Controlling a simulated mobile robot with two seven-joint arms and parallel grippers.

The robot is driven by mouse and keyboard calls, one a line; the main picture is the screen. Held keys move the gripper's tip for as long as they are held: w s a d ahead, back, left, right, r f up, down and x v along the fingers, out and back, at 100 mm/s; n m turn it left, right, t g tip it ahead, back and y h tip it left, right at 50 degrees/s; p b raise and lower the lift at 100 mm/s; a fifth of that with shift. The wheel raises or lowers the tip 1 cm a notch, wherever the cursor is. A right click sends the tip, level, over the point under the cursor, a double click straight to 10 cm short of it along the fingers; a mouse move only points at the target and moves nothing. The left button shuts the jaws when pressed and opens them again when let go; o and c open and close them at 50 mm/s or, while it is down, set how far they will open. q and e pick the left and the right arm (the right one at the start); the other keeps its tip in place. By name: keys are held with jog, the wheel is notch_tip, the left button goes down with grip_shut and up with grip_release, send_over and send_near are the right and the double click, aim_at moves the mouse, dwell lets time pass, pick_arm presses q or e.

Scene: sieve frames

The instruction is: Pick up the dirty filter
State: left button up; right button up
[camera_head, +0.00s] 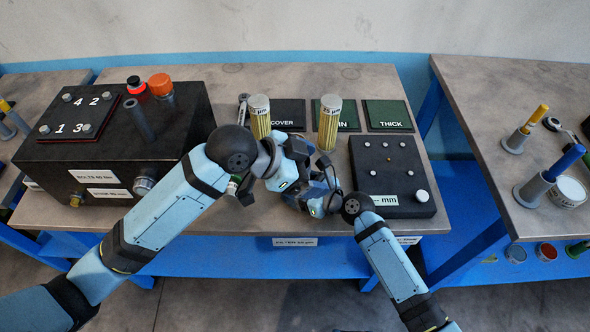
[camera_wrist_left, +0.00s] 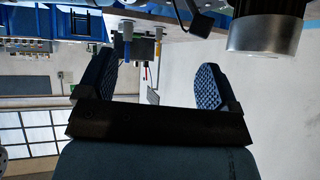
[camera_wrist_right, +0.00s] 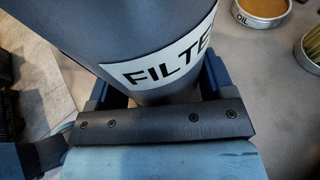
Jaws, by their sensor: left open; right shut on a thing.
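Two upright pleated yellow filters stand on the table in the head view, the left one (camera_head: 261,120) and the right one (camera_head: 329,128). I cannot tell which filter, if any, is dirty. My left gripper (camera_head: 299,152) is near them, and in the left wrist view (camera_wrist_left: 150,85) its fingers are apart with nothing between them. In the right wrist view my right gripper (camera_wrist_right: 154,88) is shut on a grey cylinder labelled "FILTE…" (camera_wrist_right: 128,38). The inside of that cylinder is hidden. In the head view the arms largely cover it.
A black box with numbered bolts (camera_head: 108,152) stands left. Dark mats, one marked THICK (camera_head: 388,112), lie at the back. A black gauge block (camera_head: 388,160) is at right. An oil dish (camera_wrist_right: 262,8) shows in the right wrist view. Another table (camera_head: 500,95) stands beyond a gap.

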pick_arm(q)
jog(key=w+a+r+m+g+y, duration=0.4)
jog(key=w+a+r+m+y, duration=0.15)
jog(key=w+a, duration=0.3)
jog(key=x, duration=0.3)
jog(key=d+x, duration=0.1)
jog(key=x, duration=0.7)
jog(key=shift+w+d+r, duration=0.15)
jog(key=shift+w+d, duration=0.15)
jog(key=shift+c, duration=0.4)
jog(key=shift+r, duration=0.1)
jog(key=c, duration=1.3)
notch_tip(320, 180, up, 18)
jog(key=shift+c, duration=0.2)
